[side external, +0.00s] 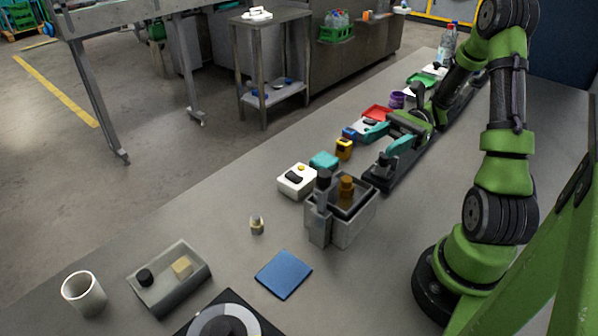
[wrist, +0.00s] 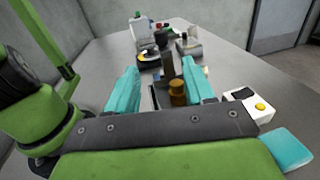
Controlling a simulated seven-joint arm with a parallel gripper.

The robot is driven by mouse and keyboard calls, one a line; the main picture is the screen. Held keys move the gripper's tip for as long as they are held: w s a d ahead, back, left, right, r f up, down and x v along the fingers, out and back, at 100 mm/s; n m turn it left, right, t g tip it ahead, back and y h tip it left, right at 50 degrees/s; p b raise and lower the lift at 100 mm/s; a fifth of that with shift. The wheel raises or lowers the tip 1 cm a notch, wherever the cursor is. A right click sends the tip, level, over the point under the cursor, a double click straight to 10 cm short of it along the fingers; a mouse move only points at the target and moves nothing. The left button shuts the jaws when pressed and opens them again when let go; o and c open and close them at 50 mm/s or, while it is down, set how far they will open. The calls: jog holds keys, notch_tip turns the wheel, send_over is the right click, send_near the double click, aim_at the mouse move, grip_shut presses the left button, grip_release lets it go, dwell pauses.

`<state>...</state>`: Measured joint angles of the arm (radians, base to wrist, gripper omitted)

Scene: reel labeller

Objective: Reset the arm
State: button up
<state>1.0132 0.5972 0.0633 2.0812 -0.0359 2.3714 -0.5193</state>
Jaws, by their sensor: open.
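My gripper (wrist: 160,90) is open, with its two teal fingers spread apart and nothing seen held between them. In the side view my gripper (side external: 393,152) is low over the bench, at the end of my green arm, pointing toward a grey open box (side external: 350,228). The box stands ahead of the fingers and holds a dark bottle (side external: 323,182) and an amber bottle (side external: 347,188). In the wrist view the amber bottle (wrist: 178,92) and a dark upright part (wrist: 167,66) show between the fingers. The gap between fingers and box is hard to judge.
A white button box (side external: 297,180) and a teal block (side external: 324,161) lie beside the grey box. A blue pad (side external: 284,274), a small vial (side external: 257,225), a grey tray (side external: 170,280) and a white cup (side external: 84,294) are nearer the camera.

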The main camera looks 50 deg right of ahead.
jog(key=s+a+f+n+g+h, duration=0.3)
jog(key=s+f+n+g+h, duration=0.15)
jog(key=h, duration=0.25)
jog(key=w+a+r+n+t+h, duration=0.3)
jog(key=a+r+n+t+h, duration=0.5)
jog(key=a+r+n, duration=0.2)
notch_tip(320, 180, up, 3)
jog(key=shift+w+f+n+h, duration=0.1)
jog(key=shift+w+n+h, duration=0.2)
jog(key=shift+n, duration=0.55)
